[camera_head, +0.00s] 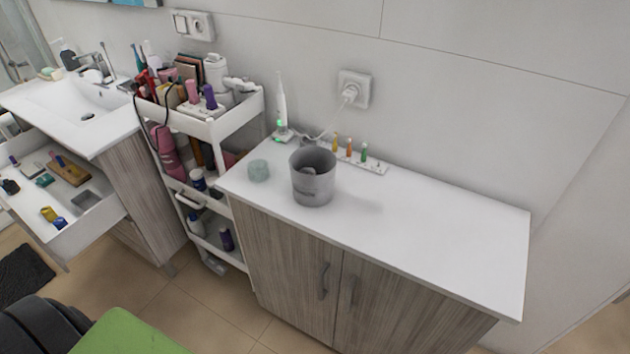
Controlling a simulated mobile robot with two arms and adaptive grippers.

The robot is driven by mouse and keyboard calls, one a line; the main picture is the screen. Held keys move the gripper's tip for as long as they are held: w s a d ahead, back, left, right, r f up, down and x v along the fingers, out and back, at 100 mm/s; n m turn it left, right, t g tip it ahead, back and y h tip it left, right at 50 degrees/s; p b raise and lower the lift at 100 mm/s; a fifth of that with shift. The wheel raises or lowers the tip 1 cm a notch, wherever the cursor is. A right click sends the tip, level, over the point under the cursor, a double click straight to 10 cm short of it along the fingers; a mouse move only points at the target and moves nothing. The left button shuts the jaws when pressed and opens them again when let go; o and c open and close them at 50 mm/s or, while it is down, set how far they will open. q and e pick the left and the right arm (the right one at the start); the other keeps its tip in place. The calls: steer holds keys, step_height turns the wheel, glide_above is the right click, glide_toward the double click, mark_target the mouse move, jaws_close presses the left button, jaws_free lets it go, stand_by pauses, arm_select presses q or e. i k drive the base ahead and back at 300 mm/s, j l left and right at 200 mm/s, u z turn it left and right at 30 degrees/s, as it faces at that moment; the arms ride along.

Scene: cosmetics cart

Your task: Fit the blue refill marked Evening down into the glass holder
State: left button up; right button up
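No label can be read at this size, so I cannot tell which item is the blue refill marked Evening. A small blue item (59,161) stands at a wooden block in the open drawer, and a purple-blue one (210,97) stands beside a pink one on the cart's top shelf. Neither of my grippers is in view.
The grey bucket (312,177) stands on the counter (430,222) before a white rack (375,167) of small coloured bottles. A charging toothbrush (281,110) stands behind. The crowded cart (240,118) is left of the counter. The open drawer (95,222) juts out. The counter's right side is clear.

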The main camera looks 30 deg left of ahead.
mark_target(257, 169)
steer(key=u, duration=2.4)
steer(key=l+z, duration=0.15)
steer(key=z, duration=0.2)
steer(key=l+z, duration=0.1)
steer(key=z, duration=0.25)
steer(key=l+z, duration=0.15)
steer(key=z, duration=0.2)
steer(key=u, duration=1.25)
steer(key=i+z, duration=0.2)
steer(key=z, duration=0.25)
steer(key=i+j+z, duration=0.2)
steer(key=z, duration=0.3)
